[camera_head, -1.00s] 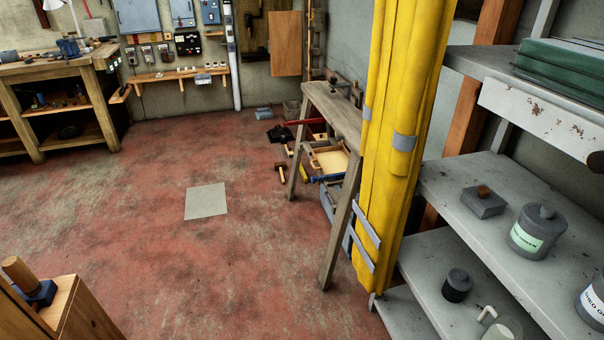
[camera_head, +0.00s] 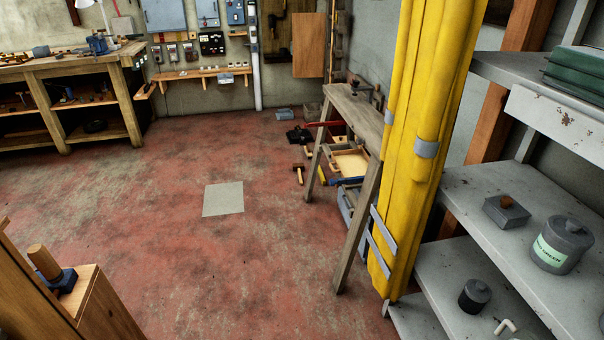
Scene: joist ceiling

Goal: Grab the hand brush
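I cannot make out a hand brush for certain in the head view. Small items lie on the wooden workbench (camera_head: 72,66) at the far left, too small to tell apart. Tools lie on the floor around the narrow wooden trestle (camera_head: 357,116), among them a mallet-like tool (camera_head: 298,172). At the lower left, a thing with a wooden handle and dark blue base (camera_head: 50,270) stands on a wooden surface. Neither of my grippers is in view.
A yellow wrapped column (camera_head: 421,130) stands right of the trestle. Grey shelves (camera_head: 480,195) with cans and a small box (camera_head: 506,212) fill the right side. A flat pale square (camera_head: 223,198) lies on the red floor, which is mostly clear. A wall shelf (camera_head: 203,74) is at the back.

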